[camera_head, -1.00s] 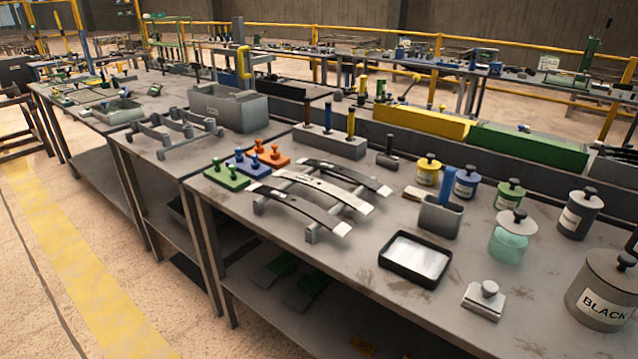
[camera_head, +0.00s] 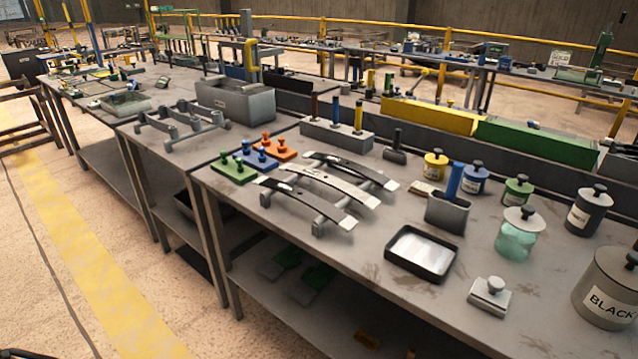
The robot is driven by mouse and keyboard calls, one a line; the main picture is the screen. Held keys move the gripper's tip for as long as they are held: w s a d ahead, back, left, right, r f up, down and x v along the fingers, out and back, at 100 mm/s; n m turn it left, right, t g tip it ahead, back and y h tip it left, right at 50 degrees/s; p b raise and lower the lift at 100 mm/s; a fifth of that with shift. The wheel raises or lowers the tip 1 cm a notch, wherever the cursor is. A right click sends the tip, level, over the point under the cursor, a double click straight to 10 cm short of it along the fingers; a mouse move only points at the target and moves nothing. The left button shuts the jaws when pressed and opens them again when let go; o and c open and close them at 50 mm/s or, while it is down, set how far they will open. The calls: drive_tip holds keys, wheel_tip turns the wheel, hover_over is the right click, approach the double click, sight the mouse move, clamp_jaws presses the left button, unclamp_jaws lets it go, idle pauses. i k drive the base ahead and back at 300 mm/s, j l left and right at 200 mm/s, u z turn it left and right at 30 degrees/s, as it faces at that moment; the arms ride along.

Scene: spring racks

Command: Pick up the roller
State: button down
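No part is plainly marked as the roller. A small dark tool with an upright handle and a crosswise cylindrical head (camera_head: 395,155) stands on the near bench, behind the curved metal strips; it may be the roller. A blue-handled item (camera_head: 455,180) stands in a grey holder (camera_head: 446,213) further right, its lower end hidden inside. I cannot tell for sure which of these is the roller. My gripper is not in view.
The near bench (camera_head: 400,287) also carries curved strips on a rack (camera_head: 320,187), a black-rimmed tray (camera_head: 390,258), a grey knobbed block (camera_head: 489,294) and several lidded pots, including a large BLACK pot (camera_head: 607,290). The floor with a yellow stripe (camera_head: 85,250) is clear at left.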

sight(457, 169)
drive_tip(key=i+j, duration=0.3)
drive_tip(key=j, duration=0.15)
drive_tip(key=i+j, duration=0.3)
drive_tip(key=j, duration=0.15)
drive_tip(key=i+j+z, duration=0.1)
drive_tip(key=z, duration=0.4)
drive_tip(key=j+z, duration=0.25)
drive_tip(key=z, duration=0.7)
drive_tip(key=i, duration=1.05)
